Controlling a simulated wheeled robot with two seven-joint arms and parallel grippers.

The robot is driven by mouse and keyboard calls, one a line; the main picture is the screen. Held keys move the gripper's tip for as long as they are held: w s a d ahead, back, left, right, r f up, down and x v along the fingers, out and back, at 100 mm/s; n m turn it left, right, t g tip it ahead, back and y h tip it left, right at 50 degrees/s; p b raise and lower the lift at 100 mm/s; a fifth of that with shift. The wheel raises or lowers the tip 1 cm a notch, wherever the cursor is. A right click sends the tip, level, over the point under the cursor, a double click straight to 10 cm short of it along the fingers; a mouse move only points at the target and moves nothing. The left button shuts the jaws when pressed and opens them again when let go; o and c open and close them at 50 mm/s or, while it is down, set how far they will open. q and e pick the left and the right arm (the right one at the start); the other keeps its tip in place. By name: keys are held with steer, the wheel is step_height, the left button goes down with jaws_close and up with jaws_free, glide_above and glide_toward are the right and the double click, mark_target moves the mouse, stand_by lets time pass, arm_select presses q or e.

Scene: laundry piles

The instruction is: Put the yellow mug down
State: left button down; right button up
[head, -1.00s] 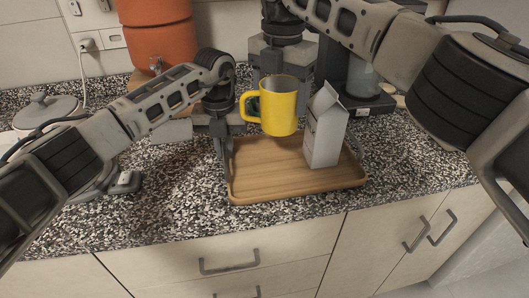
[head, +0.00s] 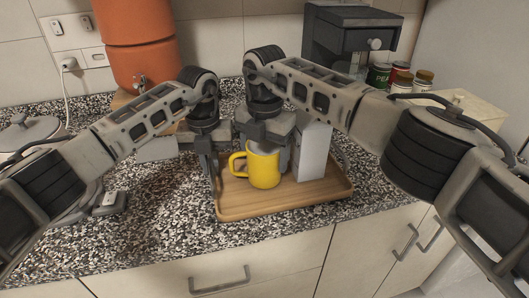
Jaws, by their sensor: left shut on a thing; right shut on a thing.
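The yellow mug (head: 262,170) is upright over the left-middle part of the wooden tray (head: 235,208), its handle toward the left. Its base looks at or very near the tray floor; I cannot tell whether it touches. My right gripper (head: 264,147) is shut on the mug from above, fingers at its upper sides. My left gripper (head: 212,183) points down at the tray's left edge and is shut on the tray rim. A white carton (head: 312,152) stands upright on the tray, right of the mug, its top partly hidden by my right arm.
An orange dispenser (head: 136,40) stands at the back left. A dark coffee machine (head: 345,35) and several cans and jars (head: 400,78) are at the back right.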

arm_select(q)
steer(key=shift+d, duration=0.1)
arm_select(e)
steer(key=o, duration=1.2)
steer(key=shift+f, duration=0.15)
steer(key=shift+c, duration=0.2)
step_height(320, 180, up, 12)
steer(key=shift+r, duration=0.2)
arm_select(q)
steer(key=c, duration=1.4)
jaws_free()
steer(key=shift+r, duration=0.1)
